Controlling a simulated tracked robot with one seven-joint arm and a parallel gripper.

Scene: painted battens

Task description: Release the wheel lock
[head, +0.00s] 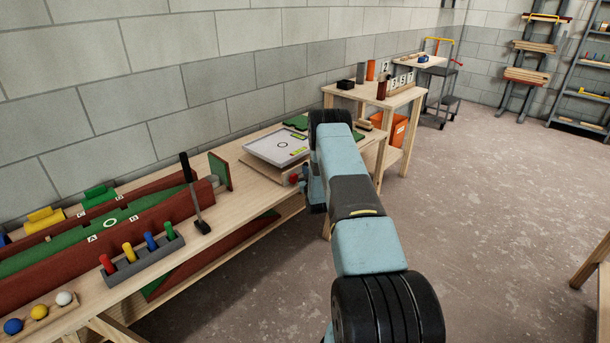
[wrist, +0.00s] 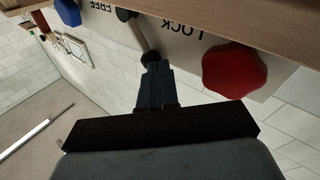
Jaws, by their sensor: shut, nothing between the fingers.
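In the wrist view, a pale panel carries upside-down lettering, LOCK (wrist: 181,26) and FREE (wrist: 104,6). A dark round piece (wrist: 125,14) sits between the words, and a dark bar seems to run from it to my fingertips. My gripper (wrist: 152,68) is shut and empty at the lower end of this bar, below LOCK. I cannot tell whether they touch. A red lobed knob (wrist: 233,70) is right of the fingers, and a blue knob (wrist: 68,12) is at upper left. In the head view, my arm hides the fingertips; a red knob (head: 294,178) shows beside it.
A wooden edge (wrist: 230,14) runs above the panel in the wrist view. The floor (head: 490,190) to the right is clear.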

